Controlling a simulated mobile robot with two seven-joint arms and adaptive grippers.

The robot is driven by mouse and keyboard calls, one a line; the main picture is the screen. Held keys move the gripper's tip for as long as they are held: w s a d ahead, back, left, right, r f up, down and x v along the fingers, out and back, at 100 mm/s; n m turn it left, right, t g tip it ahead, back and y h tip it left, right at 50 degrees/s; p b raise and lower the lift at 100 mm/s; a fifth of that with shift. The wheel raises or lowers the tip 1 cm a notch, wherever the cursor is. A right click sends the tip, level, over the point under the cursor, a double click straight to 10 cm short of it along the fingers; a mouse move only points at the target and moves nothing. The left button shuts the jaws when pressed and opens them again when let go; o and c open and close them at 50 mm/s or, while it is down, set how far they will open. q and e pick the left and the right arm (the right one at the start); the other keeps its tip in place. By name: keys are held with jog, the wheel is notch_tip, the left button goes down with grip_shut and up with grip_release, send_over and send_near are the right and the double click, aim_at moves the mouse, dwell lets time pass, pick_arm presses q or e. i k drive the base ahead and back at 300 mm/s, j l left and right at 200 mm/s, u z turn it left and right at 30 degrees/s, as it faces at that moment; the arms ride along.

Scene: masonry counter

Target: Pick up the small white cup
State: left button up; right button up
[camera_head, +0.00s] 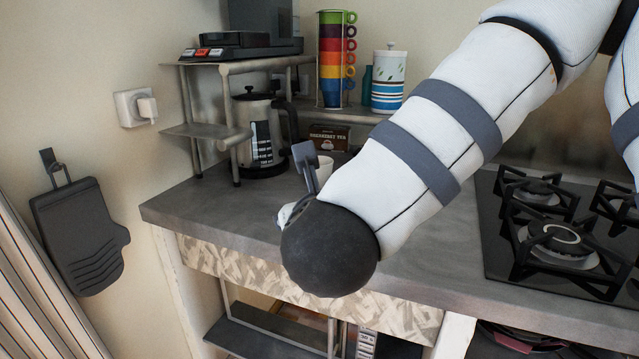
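The small white cup (325,167) stands on the grey counter (210,212), in front of the tea box. Only part of it shows; my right arm and gripper hide its lower part and right side. My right gripper (306,163) is beside the cup, at its left in the picture. One dark grey finger points up there. The rest of the gripper is hidden behind my rounded wrist, so I cannot tell its opening or whether it touches the cup. My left gripper is not in view.
A tea box (329,137), a rack of coloured cups (337,60) and a striped canister (388,80) stand behind. A gas hob (560,240) is at right. The counter's left front is clear.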

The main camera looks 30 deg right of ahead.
aim_at(325, 173)
jog(key=i+l, duration=0.3)
jog(key=i, duration=0.15)
jog(key=i+l, duration=0.3)
jog(key=i, duration=0.1)
